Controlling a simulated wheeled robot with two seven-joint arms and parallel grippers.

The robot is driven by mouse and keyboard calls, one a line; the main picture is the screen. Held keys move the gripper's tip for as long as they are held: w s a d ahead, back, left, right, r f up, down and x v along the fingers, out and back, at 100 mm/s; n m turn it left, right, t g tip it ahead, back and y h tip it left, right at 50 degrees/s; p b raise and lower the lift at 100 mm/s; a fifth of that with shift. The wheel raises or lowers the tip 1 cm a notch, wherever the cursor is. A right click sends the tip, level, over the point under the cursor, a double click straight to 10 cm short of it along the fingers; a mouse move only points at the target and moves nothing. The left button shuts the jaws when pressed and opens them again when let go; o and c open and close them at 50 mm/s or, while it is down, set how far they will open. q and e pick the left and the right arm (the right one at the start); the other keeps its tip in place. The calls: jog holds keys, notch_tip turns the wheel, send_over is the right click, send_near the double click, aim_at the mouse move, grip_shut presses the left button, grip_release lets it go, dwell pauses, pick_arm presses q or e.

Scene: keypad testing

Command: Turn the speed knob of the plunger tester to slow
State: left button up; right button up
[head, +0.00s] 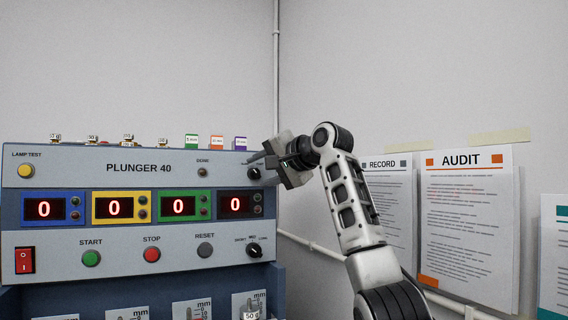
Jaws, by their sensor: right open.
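The plunger tester (140,235) is a grey and blue panel marked PLUNGER 40 at the left of the head view. A black knob (254,173) sits at its upper right, with small labels above it too fine to read surely; it looks to be the speed knob. Its pointer direction is unclear. My right gripper (261,170) is open and empty, pointing left, with its fingertips close to this knob. I cannot tell whether they touch it. My left gripper is out of view.
A second black knob (254,250), labelled short, med and long, is lower on the panel. START (91,258), STOP (152,254) and RESET (205,249) buttons lie left of it. Several displays read 0. Posters, including AUDIT (466,225), hang on the right wall.

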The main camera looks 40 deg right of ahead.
pick_arm(q)
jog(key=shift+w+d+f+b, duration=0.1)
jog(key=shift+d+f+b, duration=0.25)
jog(key=shift+b, duration=0.7)
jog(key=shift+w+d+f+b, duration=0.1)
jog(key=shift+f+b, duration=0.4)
jog(key=shift+b, duration=0.5)
pick_arm(e)
jog(key=v, duration=1.5)
jog(key=shift+s, duration=0.2)
jog(key=shift+d, duration=0.1)
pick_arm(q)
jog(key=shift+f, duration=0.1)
